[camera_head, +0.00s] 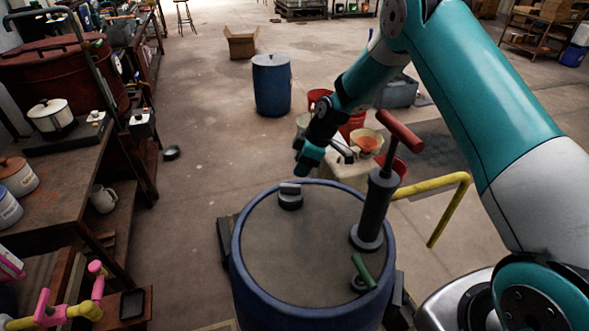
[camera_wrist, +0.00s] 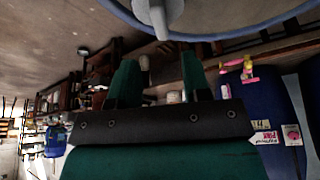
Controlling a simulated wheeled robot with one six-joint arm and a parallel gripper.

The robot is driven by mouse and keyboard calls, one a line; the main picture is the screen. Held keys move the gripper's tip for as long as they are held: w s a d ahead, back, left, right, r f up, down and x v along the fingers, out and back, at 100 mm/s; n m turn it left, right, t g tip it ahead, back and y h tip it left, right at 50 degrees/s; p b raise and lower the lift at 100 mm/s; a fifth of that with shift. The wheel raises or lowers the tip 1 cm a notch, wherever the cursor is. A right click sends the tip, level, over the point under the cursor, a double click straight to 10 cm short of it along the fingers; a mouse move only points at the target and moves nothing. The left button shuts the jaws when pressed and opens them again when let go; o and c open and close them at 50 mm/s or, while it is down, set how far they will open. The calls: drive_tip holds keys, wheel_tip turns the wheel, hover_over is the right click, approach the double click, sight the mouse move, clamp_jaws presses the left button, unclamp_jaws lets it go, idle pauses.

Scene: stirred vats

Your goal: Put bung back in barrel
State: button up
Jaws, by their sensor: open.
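A large blue barrel (camera_head: 238,262) with a flat brown-grey lid stands in front of me. A dark round bung (camera_head: 290,200) with a light grey grip on top is at the far left part of the lid; I cannot tell whether it is seated in a hole. My gripper (camera_head: 307,163) hangs just beyond and above the bung, near the far rim, apart from it. In the wrist view my gripper (camera_wrist: 160,82) has its two green fingers spread with nothing between them. A grey stub, perhaps the bung's grip (camera_wrist: 158,15), and the barrel's blue rim (camera_wrist: 240,32) show at the top.
A grey hand pump (camera_head: 376,205) with a red handle rises from the lid's right side. A small green-handled fitting (camera_head: 362,274) sits nearer. A yellow rail (camera_head: 440,183) is at the right. A cluttered workbench (camera_head: 75,180) stands left. Another blue barrel (camera_head: 272,88) stands behind.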

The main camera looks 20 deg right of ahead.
drive_tip(key=s+a+r+m+g+p, duration=0.1)
drive_tip(key=s+a+r+m, duration=0.15)
drive_tip(key=s+r, duration=0.7)
drive_tip(key=s+a+r+m, duration=0.1)
drive_tip(key=s+a+r, duration=0.45)
drive_tip(key=r, duration=0.75)
drive_tip(key=s+r+m, duration=0.1)
drive_tip(key=s+r, duration=0.1)
drive_tip(key=s, duration=0.8)
drive_tip(key=s+r+m, duration=0.2)
drive_tip(key=s, duration=0.8)
drive_tip(key=shift+s+d+r+g, duration=0.25)
drive_tip(key=shift+s+r+g, duration=0.1)
drive_tip(key=shift+s+g, duration=0.05)
